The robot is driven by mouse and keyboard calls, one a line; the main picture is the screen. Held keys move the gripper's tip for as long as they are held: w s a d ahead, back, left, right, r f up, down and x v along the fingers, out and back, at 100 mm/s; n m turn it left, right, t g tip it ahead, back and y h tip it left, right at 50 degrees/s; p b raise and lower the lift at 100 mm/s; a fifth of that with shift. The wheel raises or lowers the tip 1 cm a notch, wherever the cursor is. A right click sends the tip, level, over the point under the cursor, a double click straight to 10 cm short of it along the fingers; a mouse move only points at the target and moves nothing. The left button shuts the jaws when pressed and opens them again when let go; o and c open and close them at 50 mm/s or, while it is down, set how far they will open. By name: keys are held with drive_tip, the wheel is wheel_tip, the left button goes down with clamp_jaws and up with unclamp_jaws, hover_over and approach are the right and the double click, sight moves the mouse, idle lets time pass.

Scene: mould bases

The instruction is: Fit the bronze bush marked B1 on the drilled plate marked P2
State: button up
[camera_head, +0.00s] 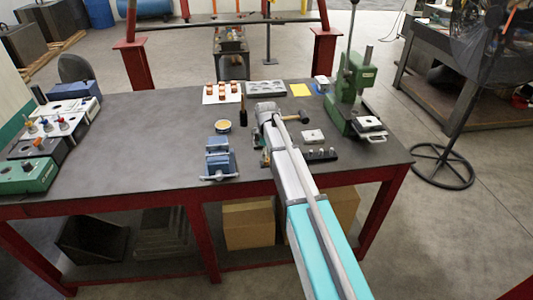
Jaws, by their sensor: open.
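Several copper-coloured bushes (221,90) stand on a white sheet at the back middle of the bench; their marks are too small to read, so I cannot tell which is B1. A pale plate with a hole (312,136) lies right of my arm, and another plate (369,124) sits at the foot of the green press. I cannot read P2 on either. My gripper (261,143) is open, low over the middle of the bench, partly hidden by my arm, in front of and right of the bushes. No bush shows in it.
A blue vise (220,160) stands left of my gripper, with a round tin (222,126) behind it. A grey tray with holes (265,87) lies at the back. A green press (350,90) stands right. Boxes (45,140) line the left edge; the left-middle bench is clear.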

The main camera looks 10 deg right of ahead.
drive_tip(key=shift+f+b, duration=1.35)
drive_tip(key=shift+f, duration=0.3)
clamp_jaws()
drive_tip(key=shift+r, duration=0.15)
drive_tip(key=shift+r+p, duration=0.7)
drive_tip(key=shift+p, duration=0.2)
drive_tip(key=shift+r, duration=0.15)
drive_tip(key=shift+s, duration=0.1)
